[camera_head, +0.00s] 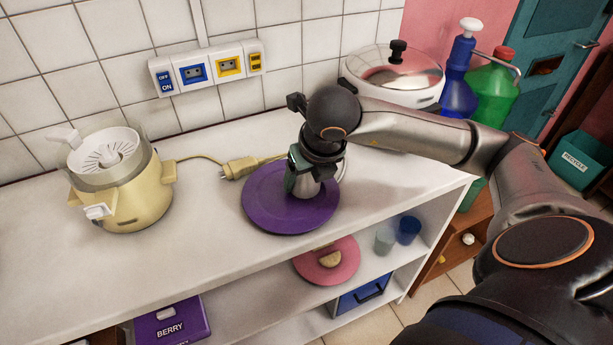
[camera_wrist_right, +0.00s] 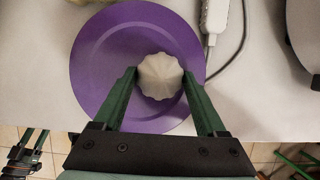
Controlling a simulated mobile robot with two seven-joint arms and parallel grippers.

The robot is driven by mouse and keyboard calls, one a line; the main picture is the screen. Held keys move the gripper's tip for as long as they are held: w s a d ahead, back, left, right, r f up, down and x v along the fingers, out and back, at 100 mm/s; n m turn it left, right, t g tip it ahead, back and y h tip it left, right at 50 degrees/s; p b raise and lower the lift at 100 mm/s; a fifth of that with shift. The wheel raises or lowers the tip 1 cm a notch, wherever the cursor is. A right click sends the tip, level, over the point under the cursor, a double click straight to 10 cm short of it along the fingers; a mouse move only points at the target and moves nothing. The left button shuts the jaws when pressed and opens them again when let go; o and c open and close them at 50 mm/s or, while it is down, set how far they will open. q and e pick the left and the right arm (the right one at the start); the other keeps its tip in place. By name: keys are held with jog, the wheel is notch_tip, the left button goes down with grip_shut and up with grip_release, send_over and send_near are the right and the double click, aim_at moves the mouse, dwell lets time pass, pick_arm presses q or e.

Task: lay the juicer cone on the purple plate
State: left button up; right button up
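The purple plate (camera_head: 265,212) lies on the white counter. My right gripper (camera_head: 302,188) is over the plate's right part, pointing down. In the right wrist view the pale, ribbed juicer cone (camera_wrist_right: 161,77) sits between the two green fingertips, which appear to press its sides. The cone is over the purple plate (camera_wrist_right: 95,65); whether it touches the plate is hard to tell. In the head view the gripper hides most of the cone. My left gripper (camera_wrist_right: 28,145) shows small at the lower left of the wrist view, its fingers apart and empty.
A yellow juicer (camera_head: 130,200) stands at the left. A glass-lidded pan (camera_head: 385,75) and blue (camera_head: 458,70) and green (camera_head: 492,90) bottles are at the back right.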

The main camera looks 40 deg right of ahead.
jog(key=o, duration=0.4)
jog(key=shift+r+p, duration=0.3)
jog(key=shift+p, duration=0.1)
pick_arm(q)
jog(key=shift+s+a+r+p, duration=0.25)
jog(key=shift+a+r+p, duration=0.35)
jog(key=shift+p, duration=0.1)
pick_arm(e)
jog(key=shift+v, duration=5.9)
pick_arm(q)
jog(key=shift+d, duration=0.1)
